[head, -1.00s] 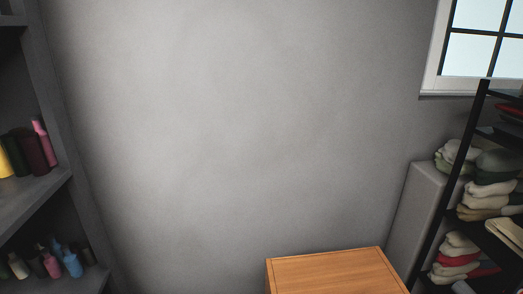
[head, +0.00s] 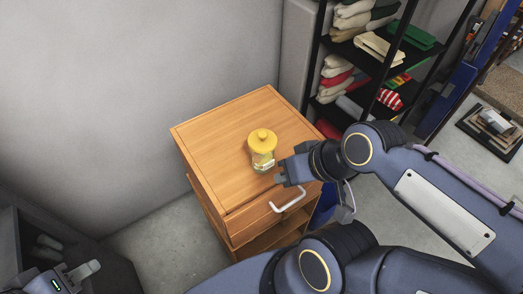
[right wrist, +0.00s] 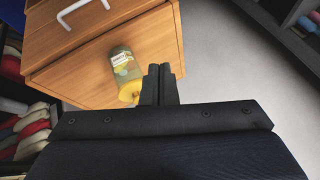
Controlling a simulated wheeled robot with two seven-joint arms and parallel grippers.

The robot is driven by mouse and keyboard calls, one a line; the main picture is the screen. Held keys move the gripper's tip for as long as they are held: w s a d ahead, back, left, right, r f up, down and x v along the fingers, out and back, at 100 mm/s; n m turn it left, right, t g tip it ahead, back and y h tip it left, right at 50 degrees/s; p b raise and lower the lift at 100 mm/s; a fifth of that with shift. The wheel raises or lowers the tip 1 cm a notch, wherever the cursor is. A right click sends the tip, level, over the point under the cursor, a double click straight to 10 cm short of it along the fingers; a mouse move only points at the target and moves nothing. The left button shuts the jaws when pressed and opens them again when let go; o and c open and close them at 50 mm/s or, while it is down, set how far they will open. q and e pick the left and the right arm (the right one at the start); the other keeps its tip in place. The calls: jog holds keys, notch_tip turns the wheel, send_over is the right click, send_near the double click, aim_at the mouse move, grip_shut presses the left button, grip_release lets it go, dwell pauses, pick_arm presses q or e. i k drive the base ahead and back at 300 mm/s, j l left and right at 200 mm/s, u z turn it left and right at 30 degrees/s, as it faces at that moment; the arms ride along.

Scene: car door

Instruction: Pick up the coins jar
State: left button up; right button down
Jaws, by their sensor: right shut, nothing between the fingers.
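The coins jar (head: 262,158) is a clear jar with a yellow lid and a label. It stands upright on the wooden cabinet (head: 215,140), near the edge above the handle. My right gripper (head: 280,177) is just to the right of the jar in the head view, shut and empty. In the right wrist view the jar (right wrist: 123,66) is left of the closed fingertips (right wrist: 160,70), not between them. Part of my left gripper (head: 80,274) shows at the lower left of the head view, away from the cabinet; its opening is unclear.
The cabinet has a drawer with a pale handle (head: 289,200). Its top is otherwise bare. A black shelf rack (head: 310,75) with folded cloths stands behind it at the right. A dark shelf (head: 35,235) stands at the lower left. Grey floor (head: 155,235) is clear between.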

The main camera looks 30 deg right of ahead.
aim_at(260, 163)
jog(key=k+j+z, duration=0.15)
jog(key=z, duration=0.85)
